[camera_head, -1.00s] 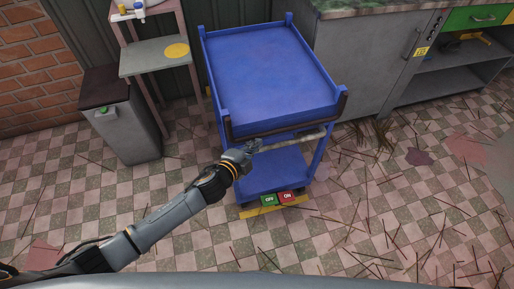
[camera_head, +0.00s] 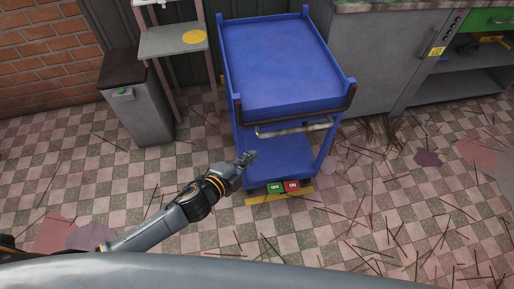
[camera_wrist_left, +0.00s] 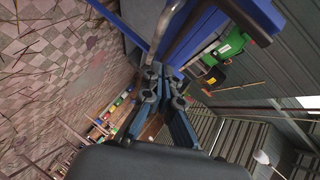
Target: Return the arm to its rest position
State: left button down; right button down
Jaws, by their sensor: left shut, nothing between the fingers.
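My left gripper (camera_head: 250,157) is in front of the blue cart (camera_head: 280,72), below its handle bar (camera_head: 290,129). The fingers look shut with nothing between them, and a gap shows between gripper and bar in the head view. In the left wrist view the shut fingers (camera_wrist_left: 163,73) point toward the cart's blue frame and the grey bar (camera_wrist_left: 165,35). My left arm comes in from the lower left, over the floor. The right gripper is not in view.
Green and red ON/OFF pedals (camera_head: 283,187) sit at the cart's foot. A grey bin (camera_head: 137,105) and a small shelf stand (camera_head: 172,40) are at the left. A grey cabinet (camera_head: 375,60) stands at the right. Thin sticks litter the checkered floor.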

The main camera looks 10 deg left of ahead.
pick_arm(q)
jog(key=s+a+f+n+g+y+p, duration=0.1)
jog(key=s+a+f+n+y, duration=0.15)
jog(key=a+f, duration=0.4)
jog(key=s+a+f+n+g+y, duration=0.1)
jog(key=s+a+f+n+g, duration=0.2)
jog(key=f, duration=0.6)
jog(key=s+a+f+n+y+p, duration=0.15)
jog(key=s+a+f+n, duration=0.25)
jog(key=f, duration=0.4)
jog(key=s+a+f+n+g, duration=0.1)
jog(key=s+f, duration=0.3)
jog(key=s, duration=0.6)
jog(key=s+a+f+n+g+y, duration=0.1)
jog(key=s+f+n+g, duration=0.2)
jog(key=s, duration=0.6)
jog(key=s+a+f+n+g+y, duration=0.1)
jog(key=s+f+n+g, duration=0.2)
jog(key=s+f, duration=0.4)
jog(key=s+n, duration=0.1)
jog(key=s, duration=0.2)
jog(key=shift+s+f, duration=0.25)
jog(key=shift+s, duration=0.05)
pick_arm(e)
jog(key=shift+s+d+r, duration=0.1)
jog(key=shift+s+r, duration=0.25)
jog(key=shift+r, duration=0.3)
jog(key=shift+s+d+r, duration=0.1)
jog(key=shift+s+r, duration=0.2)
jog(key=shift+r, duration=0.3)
